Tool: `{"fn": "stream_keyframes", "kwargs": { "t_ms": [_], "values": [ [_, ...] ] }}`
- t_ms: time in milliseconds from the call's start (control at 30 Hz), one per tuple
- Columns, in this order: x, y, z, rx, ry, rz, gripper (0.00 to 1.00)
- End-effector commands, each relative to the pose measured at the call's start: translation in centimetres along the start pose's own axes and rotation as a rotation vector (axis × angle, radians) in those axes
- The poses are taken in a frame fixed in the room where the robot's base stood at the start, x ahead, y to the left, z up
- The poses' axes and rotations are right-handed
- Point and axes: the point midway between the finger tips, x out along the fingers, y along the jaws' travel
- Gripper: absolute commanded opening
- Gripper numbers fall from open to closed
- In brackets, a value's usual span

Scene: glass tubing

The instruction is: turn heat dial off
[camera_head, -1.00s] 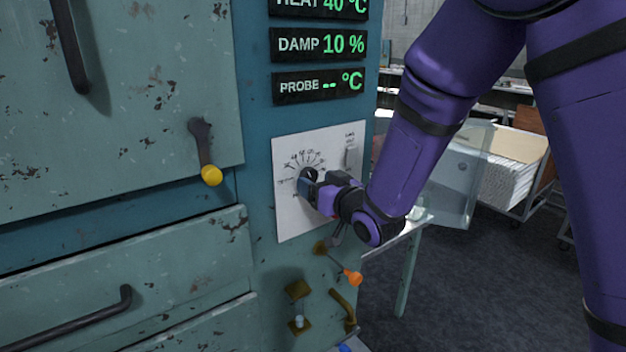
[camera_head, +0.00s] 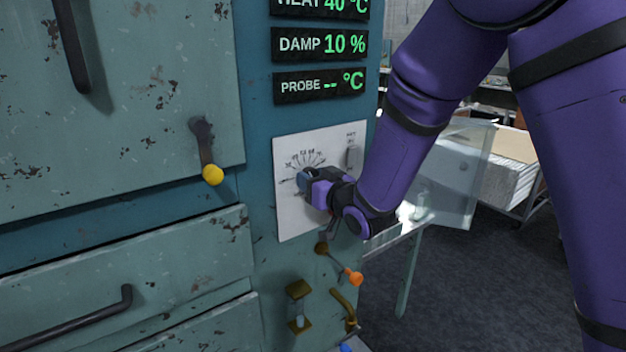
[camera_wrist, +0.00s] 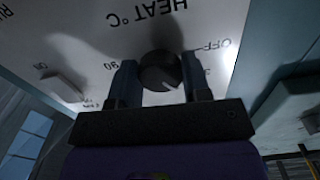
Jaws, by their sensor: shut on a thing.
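The heat dial is a round dark knob (camera_wrist: 160,72) on a white panel (camera_head: 290,218), with a ring of printed numbers around it. In the wrist view the panel reads "HEAT °C", with "OFF" to the right of the knob and "90" to its left. A light mark on the knob's rim points to the lower right in that view, not straight at "OFF". My gripper (camera_head: 304,183) is at the panel, its two fingers on either side of the knob and shut on it. In the head view my gripper mostly hides the knob.
The display (camera_head: 320,45) above reads HEAT 40 °C and DAMP 10 %. A slider switch (camera_head: 353,157) sits at the panel's upper right. A yellow-knobbed lever (camera_head: 207,155) is to the left, and an orange-tipped lever (camera_head: 350,276) sticks out below the panel.

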Motion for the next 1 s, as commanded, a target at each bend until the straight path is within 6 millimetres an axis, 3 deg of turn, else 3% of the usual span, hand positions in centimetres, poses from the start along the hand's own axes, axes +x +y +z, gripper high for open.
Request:
{"fn": "stream_keyframes", "kwargs": {
  "t_ms": [367, 1000],
  "values": [
    [-0.01, 0.08, 0.04, -0.167, 0.000, 0.000, 0.20],
    [-0.02, 0.17, 0.03, -0.761, -0.002, -0.001, 0.20]
  ]
}}
